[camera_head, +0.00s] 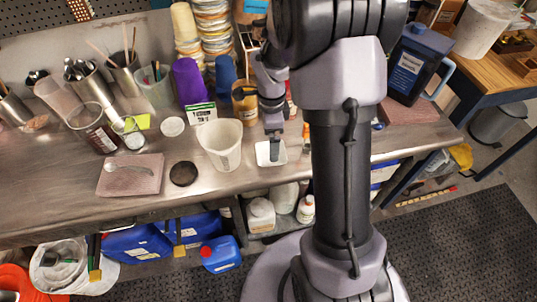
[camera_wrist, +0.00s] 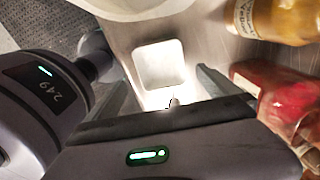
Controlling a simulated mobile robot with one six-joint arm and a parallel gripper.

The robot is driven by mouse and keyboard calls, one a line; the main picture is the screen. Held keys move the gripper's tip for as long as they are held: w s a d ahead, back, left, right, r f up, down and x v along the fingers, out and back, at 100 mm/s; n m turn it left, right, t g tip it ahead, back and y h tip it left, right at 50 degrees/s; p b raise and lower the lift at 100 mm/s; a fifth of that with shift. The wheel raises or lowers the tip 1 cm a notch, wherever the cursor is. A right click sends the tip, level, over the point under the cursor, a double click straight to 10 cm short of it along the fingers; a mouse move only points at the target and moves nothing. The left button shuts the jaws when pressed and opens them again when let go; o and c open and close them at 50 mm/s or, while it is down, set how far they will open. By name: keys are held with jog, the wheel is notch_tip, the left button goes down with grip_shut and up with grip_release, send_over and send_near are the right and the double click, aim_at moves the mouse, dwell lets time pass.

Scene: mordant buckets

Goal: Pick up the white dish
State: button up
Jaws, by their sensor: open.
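The white dish (camera_head: 264,157) is a small square dish with rounded corners on the metal bench, near its front edge. My gripper (camera_head: 274,150) points down over the dish and hides part of it in the head view. In the wrist view the white dish (camera_wrist: 160,63) lies ahead of and between the two fingers of my open gripper (camera_wrist: 165,84). Nothing is held. I cannot tell the height of the fingertips above the dish.
A translucent beaker (camera_head: 220,146) stands close left of the dish. An amber bottle (camera_wrist: 268,18) and a red container (camera_wrist: 275,95) are at the right in the wrist view. A dark round disc (camera_head: 183,173) and a pinkish slab (camera_head: 130,176) lie further left.

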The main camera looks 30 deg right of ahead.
notch_tip(320, 180, down, 7)
jog(key=shift+r+b, duration=0.2)
jog(key=shift+b, duration=0.9)
jog(key=shift+f+b, duration=0.3)
jog(key=shift+b, duration=0.05)
jog(key=shift+c, duration=0.4)
jog(key=c, duration=1.2)
